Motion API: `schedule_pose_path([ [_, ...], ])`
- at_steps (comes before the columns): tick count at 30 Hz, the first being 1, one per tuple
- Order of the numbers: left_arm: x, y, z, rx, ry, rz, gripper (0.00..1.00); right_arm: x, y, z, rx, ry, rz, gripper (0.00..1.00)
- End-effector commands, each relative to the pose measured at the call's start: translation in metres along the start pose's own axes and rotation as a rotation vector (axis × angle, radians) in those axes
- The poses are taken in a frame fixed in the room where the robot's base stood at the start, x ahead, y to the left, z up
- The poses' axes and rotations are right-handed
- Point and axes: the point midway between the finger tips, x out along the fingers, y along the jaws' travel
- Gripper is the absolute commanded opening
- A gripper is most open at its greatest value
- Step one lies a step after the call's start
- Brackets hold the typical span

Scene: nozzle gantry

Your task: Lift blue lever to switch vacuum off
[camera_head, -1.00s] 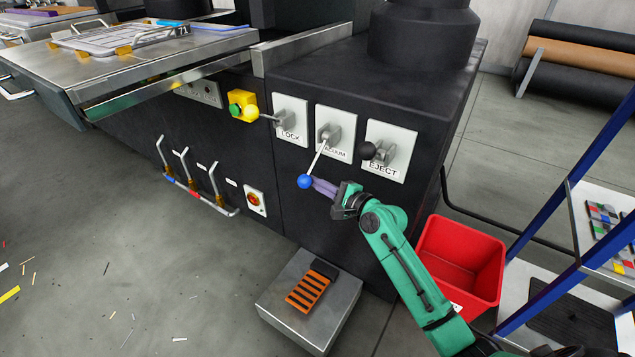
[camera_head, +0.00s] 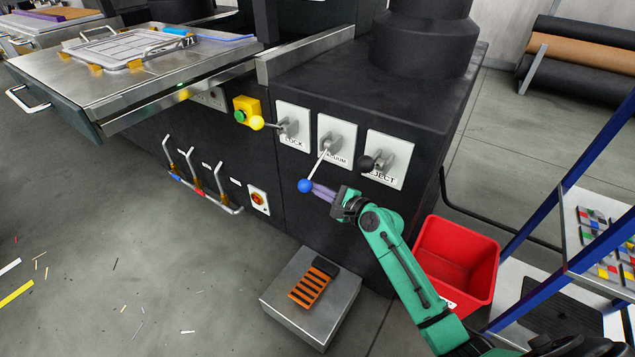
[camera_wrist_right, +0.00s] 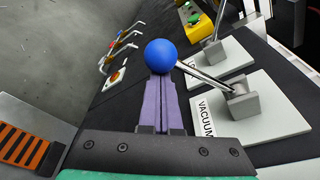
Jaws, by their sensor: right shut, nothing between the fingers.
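The blue lever ball (camera_head: 305,186) sits at the end of a thin metal rod that slopes down and left from the vacuum plate (camera_head: 337,139) on the dark machine front. My right gripper (camera_head: 318,190) is shut and empty, its purple fingers close beside the ball on its lower right. In the right wrist view the blue ball (camera_wrist_right: 161,53) is at the tips of the shut purple fingers (camera_wrist_right: 160,78); I cannot tell if they touch it. The rod runs from the ball to its grey mount (camera_wrist_right: 243,98). My left gripper is not in view.
The yellow-knobbed lock lever (camera_head: 257,123) is left of the vacuum plate, and the black-knobbed eject lever (camera_head: 366,163) is right of it. A red bin (camera_head: 457,262) stands below right. A metal step with an orange pedal (camera_head: 314,287) is on the floor below.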

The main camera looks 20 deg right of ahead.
Motion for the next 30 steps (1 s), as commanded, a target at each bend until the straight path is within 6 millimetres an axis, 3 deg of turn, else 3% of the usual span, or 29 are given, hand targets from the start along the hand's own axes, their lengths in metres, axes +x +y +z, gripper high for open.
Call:
schedule_pose_path([
  [1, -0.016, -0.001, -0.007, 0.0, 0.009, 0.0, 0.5, -0.002, -0.007, 0.009, 0.023, -0.001, 0.006, 0.0],
  [15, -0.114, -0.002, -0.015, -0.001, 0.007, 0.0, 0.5, -0.011, -0.027, 0.048, 0.366, -0.001, 0.085, 0.0],
  [21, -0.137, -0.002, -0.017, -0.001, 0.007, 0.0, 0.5, -0.012, -0.032, 0.056, 0.477, 0.0, 0.11, 0.0],
  [30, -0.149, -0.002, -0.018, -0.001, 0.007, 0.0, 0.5, -0.013, -0.035, 0.059, 0.551, -0.001, 0.127, 0.0],
])
